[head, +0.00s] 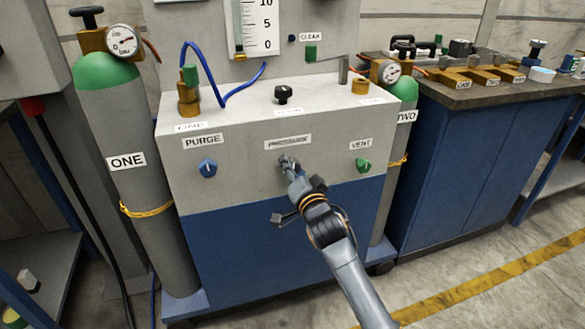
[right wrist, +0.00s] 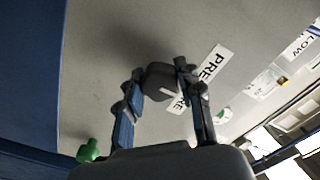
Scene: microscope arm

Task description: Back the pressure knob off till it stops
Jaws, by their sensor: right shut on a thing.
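The pressure knob (right wrist: 160,78) is a dark grey knob with a pale pointer line on the front panel, beside a label (right wrist: 213,66) starting "PRE". In the head view the label (head: 287,142) sits between PURGE and VENT, and my gripper mostly hides the knob under it. My right gripper (head: 288,164) comes from below and is shut on the knob. In the right wrist view its two fingers (right wrist: 158,85) sit on either side of the knob. My left gripper is not in view.
A blue PURGE knob (head: 207,167) is left and a green VENT knob (head: 362,165) right on the same panel. A black knob (head: 283,94) is on top. Gas cylinders ONE (head: 140,200) and TWO (head: 398,150) flank the cabinet. Floor in front is clear.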

